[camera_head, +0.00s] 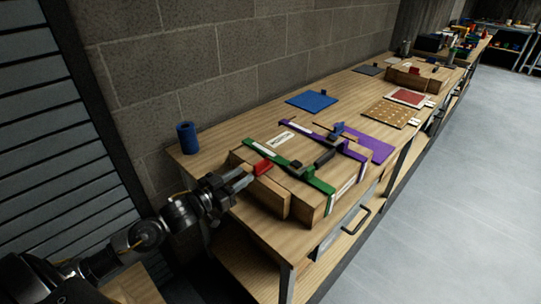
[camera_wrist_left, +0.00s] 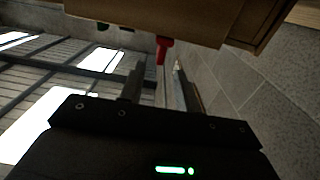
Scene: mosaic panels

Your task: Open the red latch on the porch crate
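A wooden crate (camera_head: 272,196) stands near the bench's front edge, with a white label whose text I cannot read for sure. A green strap (camera_head: 318,184) and a purple strap (camera_head: 300,130) cross it. The red latch (camera_head: 263,167) sits at its left end, beside the green strap. In the left wrist view, the red latch (camera_wrist_left: 163,49) hangs from the crate's edge (camera_wrist_left: 160,22), ahead of the fingers. My left gripper (camera_head: 246,179) is open, with its fingertips close to the latch; contact cannot be told. My right gripper is not in view.
A blue cylinder (camera_head: 187,138) stands at the bench's left end. A blue mat (camera_head: 312,101), a purple mat (camera_head: 372,148) and a dotted panel (camera_head: 391,114) lie behind or beyond the crate. Another wooden box (camera_head: 428,82) stands farther along. A wall runs behind the bench.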

